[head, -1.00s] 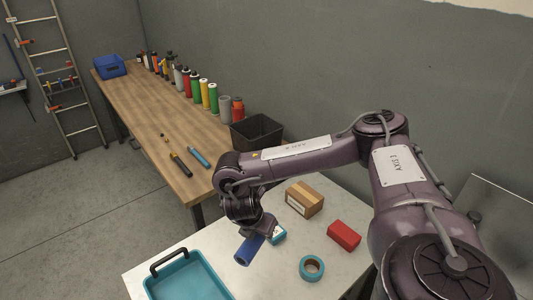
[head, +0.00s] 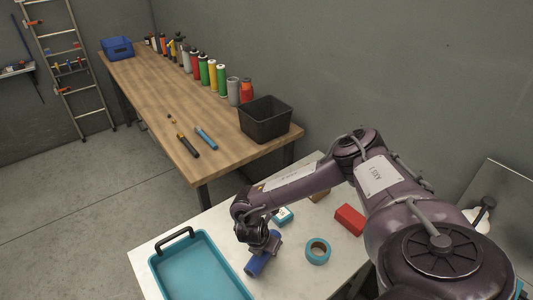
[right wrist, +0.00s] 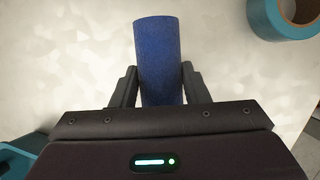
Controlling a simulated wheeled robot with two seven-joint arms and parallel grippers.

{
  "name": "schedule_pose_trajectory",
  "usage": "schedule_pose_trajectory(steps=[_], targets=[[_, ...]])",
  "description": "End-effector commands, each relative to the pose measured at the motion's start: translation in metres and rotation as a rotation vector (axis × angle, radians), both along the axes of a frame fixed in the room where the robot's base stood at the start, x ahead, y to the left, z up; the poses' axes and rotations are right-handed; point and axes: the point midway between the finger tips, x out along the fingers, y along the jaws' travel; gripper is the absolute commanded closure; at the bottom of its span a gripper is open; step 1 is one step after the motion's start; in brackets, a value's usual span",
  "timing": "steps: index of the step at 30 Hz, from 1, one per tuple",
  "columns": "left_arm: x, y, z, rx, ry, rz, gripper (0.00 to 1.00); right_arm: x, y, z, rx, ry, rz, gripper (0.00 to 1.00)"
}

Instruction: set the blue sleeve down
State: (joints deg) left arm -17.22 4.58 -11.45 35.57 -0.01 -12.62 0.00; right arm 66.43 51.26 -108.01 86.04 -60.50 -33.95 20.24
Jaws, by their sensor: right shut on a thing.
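The blue sleeve (head: 254,268) is a short blue cylinder at the white table, between the teal tray and the teal tape roll. My right gripper (head: 264,248) is shut on it. In the right wrist view the sleeve (right wrist: 159,50) stands out between the two dark fingers (right wrist: 160,88), with the pale tabletop behind it. I cannot tell whether the sleeve touches the table. My left gripper is not in view.
On the white table (head: 222,222) are a teal tray (head: 157,268) at left, a teal tape roll (head: 318,262), a red block (head: 349,219), a small teal-and-white box (head: 283,216) and a partly hidden cardboard box (head: 319,195). A wooden bench (head: 165,95) stands behind.

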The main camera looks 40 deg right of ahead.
Motion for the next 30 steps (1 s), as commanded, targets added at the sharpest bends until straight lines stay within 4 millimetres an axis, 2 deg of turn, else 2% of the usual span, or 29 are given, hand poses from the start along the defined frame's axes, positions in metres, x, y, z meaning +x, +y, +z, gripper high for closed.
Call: schedule_pose_trajectory(steps=[11,12,17,25,30], targets=[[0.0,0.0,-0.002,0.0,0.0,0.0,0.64,0.0,0.0,-0.006,0.0,-0.001,0.0,0.82],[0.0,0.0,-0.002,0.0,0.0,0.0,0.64,0.0,0.0,-0.006,0.0,0.0,0.0,0.57],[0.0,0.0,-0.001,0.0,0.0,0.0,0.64,0.0,0.0,-0.005,0.0,-0.001,0.0,0.37],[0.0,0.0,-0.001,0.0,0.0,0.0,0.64,0.0,0.0,-0.004,0.0,-0.001,0.0,0.37],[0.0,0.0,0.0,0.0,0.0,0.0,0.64,0.0,0.005,0.009,0.003,-0.002,0.001,0.37]])
